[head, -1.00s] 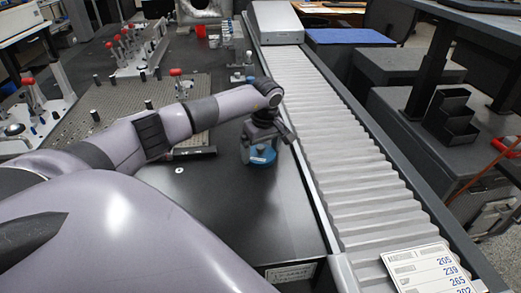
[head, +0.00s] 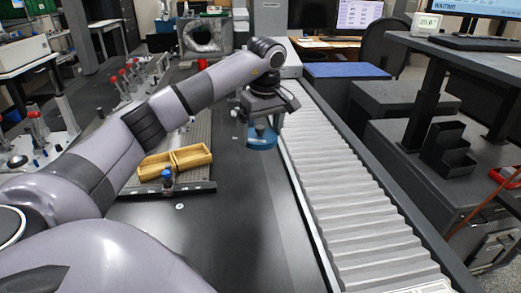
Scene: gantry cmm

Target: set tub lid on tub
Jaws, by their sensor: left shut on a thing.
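A round blue tub (head: 262,144) stands on the dark table, close to the left edge of the conveyor. My left gripper (head: 261,131) is right over it, pointing down, and is shut on what seems to be the tub lid. The gripper and wrist hide most of the lid, so I cannot tell whether it touches the tub rim or is level. My right gripper is not in view.
A ribbed conveyor (head: 345,190) runs along the right of the table. An open wooden box (head: 174,163) and a small blue-capped item (head: 167,176) lie left of the tub. Red-knobbed fixtures (head: 122,80) stand farther left. The table front is bare.

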